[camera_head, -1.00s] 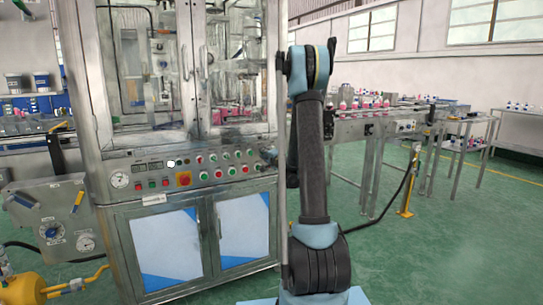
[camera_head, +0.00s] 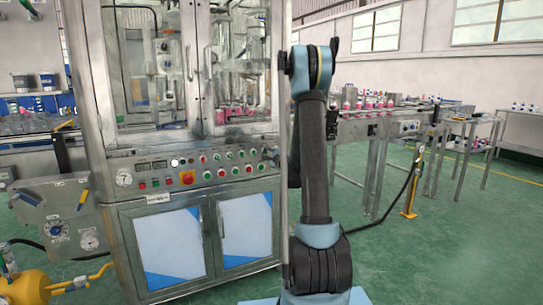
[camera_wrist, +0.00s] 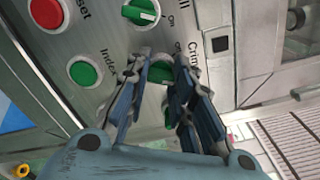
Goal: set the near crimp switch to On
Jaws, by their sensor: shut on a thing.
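The crimp switch (camera_wrist: 159,73) is a round green selector on the metal control panel, beside the printed word "Crimp" in the wrist view. My gripper (camera_wrist: 163,63) reaches in from below with its blue-grey fingers on both sides of the knob, shut on it. The fingers cover much of the switch, so I cannot tell which way its handle points. In the head view, the control panel (camera_head: 212,168) is on the front of the machine, left of my arm; my gripper there is largely hidden and too small to read.
A green button (camera_wrist: 84,74) labelled "Index" and a red button (camera_wrist: 46,13) labelled "Reset" are to the left. A conveyor (camera_head: 375,117) with bottles stands right of the machine.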

